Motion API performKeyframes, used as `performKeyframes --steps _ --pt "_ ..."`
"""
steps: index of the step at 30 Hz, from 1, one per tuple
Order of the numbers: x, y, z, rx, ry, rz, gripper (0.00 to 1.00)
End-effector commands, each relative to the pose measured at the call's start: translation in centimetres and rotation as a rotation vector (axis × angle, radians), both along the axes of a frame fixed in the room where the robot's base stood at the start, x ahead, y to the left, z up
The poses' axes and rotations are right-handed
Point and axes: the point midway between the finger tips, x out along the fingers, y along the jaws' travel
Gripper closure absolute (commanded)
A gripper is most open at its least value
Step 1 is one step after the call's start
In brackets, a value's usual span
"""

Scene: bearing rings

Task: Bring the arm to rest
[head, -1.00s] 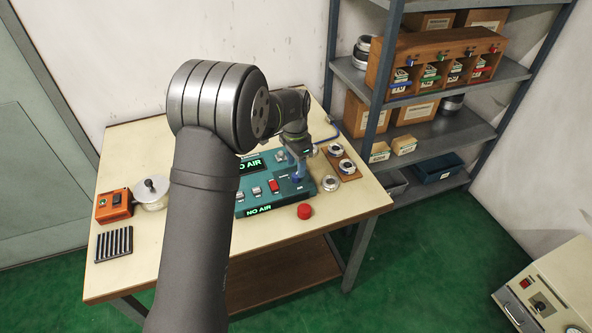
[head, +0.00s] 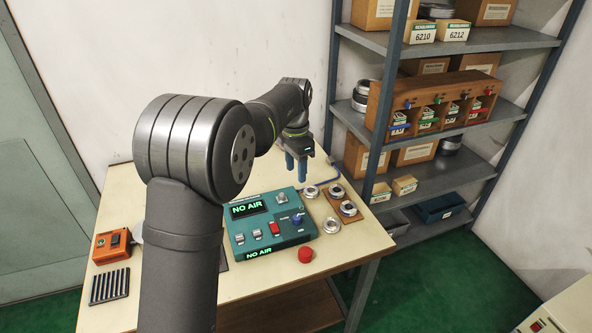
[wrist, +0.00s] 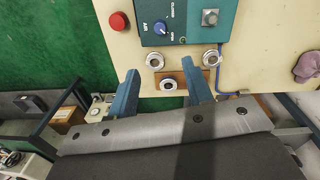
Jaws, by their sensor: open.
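My gripper (head: 296,166) hangs in the air above the back of the table (head: 190,283), just behind the teal control box (head: 255,225). Its two blue fingers point down and stand apart with nothing between them, touching nothing. In the wrist view my gripper (wrist: 157,88) is also open, and the table shows below and beyond the fingers. The control box shows green "NO AIR" lettering on its screen and on its front edge. A blue knob (head: 297,219) sits on the box.
Metal bearing rings (head: 331,225) lie right of the box, some on a wooden board (head: 358,214). A red button (head: 305,255) stands in front. An orange box (head: 112,246) and a slotted black block (head: 109,287) are at left. Shelving (head: 360,115) stands close behind, to the right.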

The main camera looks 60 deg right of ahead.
Motion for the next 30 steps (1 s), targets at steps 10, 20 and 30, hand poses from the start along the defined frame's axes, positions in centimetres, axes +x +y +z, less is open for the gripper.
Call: performKeyframes --steps 10,20,30 --pt "-0.1 0.1 -2.1 0.003 0.001 0.000 0.54" --pt "-0.2 0.2 -8.7 0.004 0.001 0.000 0.54" --pt "-0.4 0.3 -15.0 0.003 0.001 0.000 0.54"
